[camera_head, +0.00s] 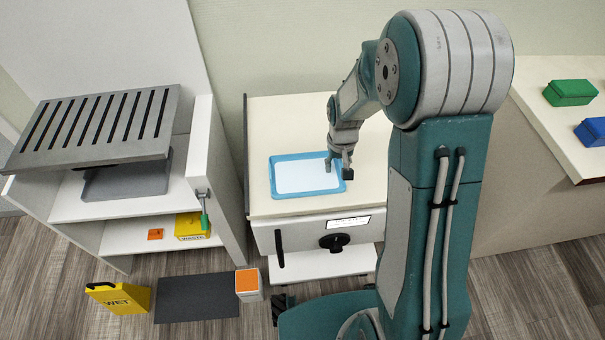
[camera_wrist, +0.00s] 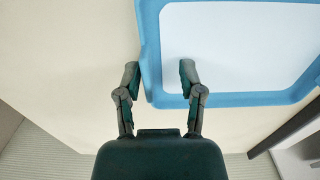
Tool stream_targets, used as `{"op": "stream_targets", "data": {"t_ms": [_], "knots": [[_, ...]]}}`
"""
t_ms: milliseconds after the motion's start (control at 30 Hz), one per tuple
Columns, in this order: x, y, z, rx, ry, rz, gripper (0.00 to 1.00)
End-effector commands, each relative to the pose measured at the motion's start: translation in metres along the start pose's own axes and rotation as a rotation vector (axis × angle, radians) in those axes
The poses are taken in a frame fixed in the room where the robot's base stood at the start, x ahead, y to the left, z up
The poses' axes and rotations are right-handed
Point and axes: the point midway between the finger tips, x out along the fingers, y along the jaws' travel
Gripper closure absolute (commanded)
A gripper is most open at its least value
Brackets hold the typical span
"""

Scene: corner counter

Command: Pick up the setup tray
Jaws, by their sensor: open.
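The setup tray (camera_head: 290,174) is a shallow blue-rimmed tray with a white inside, lying flat on the cream counter. In the head view my gripper (camera_head: 340,168) is at its right end. In the wrist view the tray's blue rim (camera_wrist: 225,99) fills the upper right. My gripper (camera_wrist: 158,76) is open there. Its right finger shows over the tray's white inside and its left finger over bare counter, with the tray's near side rim between them. Nothing is held. I cannot tell how far the fingertips are above the counter.
The cream counter (camera_head: 290,112) is clear behind the tray. A drawer front with a black knob (camera_head: 334,242) is below. A slotted grey rack (camera_head: 95,128) tops the white shelf at left. Green (camera_head: 571,92) and blue (camera_head: 592,131) boxes stand on the right counter.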

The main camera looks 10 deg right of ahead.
Motion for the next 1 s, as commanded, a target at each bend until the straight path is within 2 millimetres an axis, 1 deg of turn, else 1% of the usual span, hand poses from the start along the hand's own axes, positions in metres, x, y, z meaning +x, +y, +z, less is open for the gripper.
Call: {"op": "stream_targets", "data": {"t_ms": [167, 200, 267, 300, 667, 767, 867, 967, 1000], "knots": [[0.0, 0.004, 0.0, 0.003, 0.0, -0.004, 0.5], [0.0, 0.004, 0.0, 0.003, 0.0, -0.004, 0.68], [0.0, 0.004, 0.0, 0.003, 0.0, -0.004, 0.95], [0.0, 0.003, 0.0, 0.003, 0.0, -0.003, 1.0], [0.0, 0.0, 0.0, 0.002, 0.0, 0.0, 1.0], [-0.003, 0.001, 0.0, 0.002, 0.001, 0.0, 1.0], [-0.011, 0.002, -0.001, 0.002, 0.003, -0.001, 1.0], [-0.026, 0.002, -0.001, 0.002, 0.005, -0.002, 1.0], [-0.035, 0.002, -0.001, 0.002, 0.006, -0.002, 1.0]]}}
